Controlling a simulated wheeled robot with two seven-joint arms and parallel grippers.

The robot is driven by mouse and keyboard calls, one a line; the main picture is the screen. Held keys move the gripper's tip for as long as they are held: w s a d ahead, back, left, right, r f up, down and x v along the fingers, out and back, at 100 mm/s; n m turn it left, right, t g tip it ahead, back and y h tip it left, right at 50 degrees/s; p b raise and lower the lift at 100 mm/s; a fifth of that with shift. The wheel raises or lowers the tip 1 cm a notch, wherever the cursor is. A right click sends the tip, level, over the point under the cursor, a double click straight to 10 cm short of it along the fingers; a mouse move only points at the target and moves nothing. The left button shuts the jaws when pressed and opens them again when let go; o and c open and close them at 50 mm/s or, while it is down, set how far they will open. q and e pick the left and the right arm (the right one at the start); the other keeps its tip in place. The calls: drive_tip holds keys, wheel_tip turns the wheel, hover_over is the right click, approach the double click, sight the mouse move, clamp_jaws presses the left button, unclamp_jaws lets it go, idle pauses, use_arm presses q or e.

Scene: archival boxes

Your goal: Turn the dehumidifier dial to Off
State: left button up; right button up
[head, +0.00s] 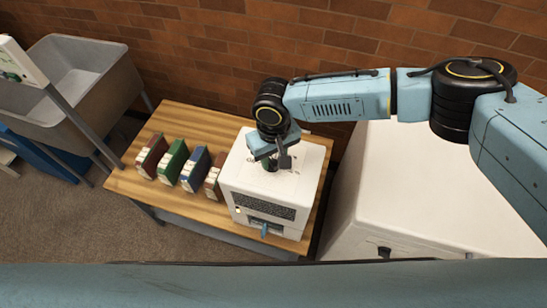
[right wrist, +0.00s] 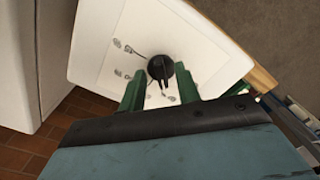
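The dehumidifier (head: 262,190) is a white box with a dark front grille, standing on the wooden table. Its dial (right wrist: 160,69) is a round black knob with a raised pointer bar, on a white top panel with small printed marks around it. In the right wrist view the bar points toward the bottom of the picture, at the gripper side. My right gripper (right wrist: 158,80) is open, its green fingers on either side of the dial with gaps visible. In the head view the right gripper (head: 270,163) is over the dehumidifier's top and largely hides the dial. My left gripper is not in view.
Several bound books, including a red one (head: 152,156), a green one (head: 173,162) and a blue one (head: 195,169), stand left of the dehumidifier on the table (head: 150,190). A grey sink (head: 85,85) is at the left. A large white cabinet (head: 400,190) stands right; a brick wall is behind.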

drive_tip(key=shift+f, duration=0.45)
drive_tip(key=shift+c, duration=0.2)
clamp_jaws()
drive_tip(key=shift+n, duration=0.3)
drive_tip(key=n+p, duration=0.2)
drive_tip(key=n, duration=0.1)
drive_tip(key=shift+d+n, duration=0.1)
drive_tip(key=shift+n, duration=0.2)
drive_tip(key=n, duration=0.2)
drive_tip(key=n+p, duration=0.1)
drive_tip(key=n, duration=0.1)
drive_tip(key=shift+w+d+n, duration=0.1)
drive_tip(key=shift+w+n, duration=0.1)
drive_tip(key=shift+n, duration=0.1)
